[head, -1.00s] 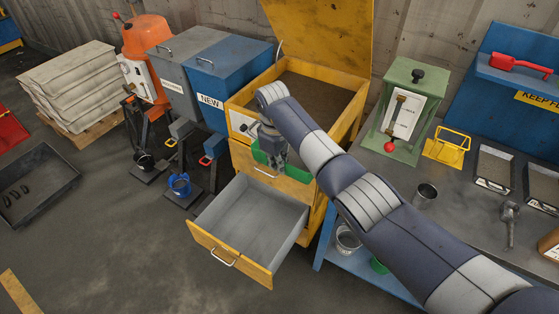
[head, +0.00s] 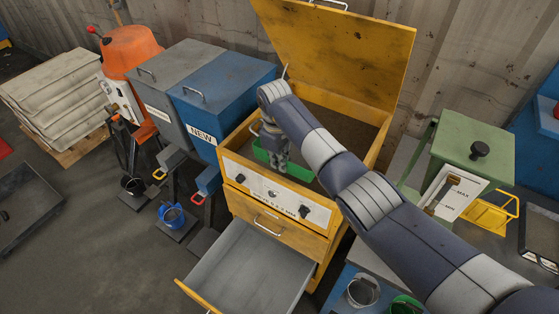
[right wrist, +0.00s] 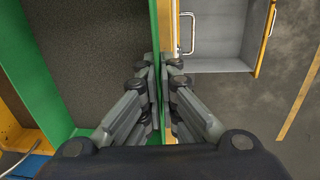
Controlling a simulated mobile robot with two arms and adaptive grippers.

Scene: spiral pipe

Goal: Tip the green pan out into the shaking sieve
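The green pan (head: 296,170) hangs at the front of the yellow shaking sieve's open top, roughly level. The shaking sieve (head: 380,142) has its yellow lid (head: 335,60) raised. My right gripper (head: 276,165) is shut on one wall of the pan. In the right wrist view the fingers (right wrist: 160,85) pinch that wall from both sides. The pan (right wrist: 35,75) frames a dark, grainy surface there, which looks like its contents. The pan's far part is partly hidden by my gripper and arm in the head view. My left gripper is out of view.
An open grey drawer (head: 240,270) juts out below the sieve. The blue NEW bin (head: 225,85) and a grey bin (head: 165,80) stand left. A green box with a black knob (head: 475,150) is on the right. A metal cup (head: 362,292) stands low right.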

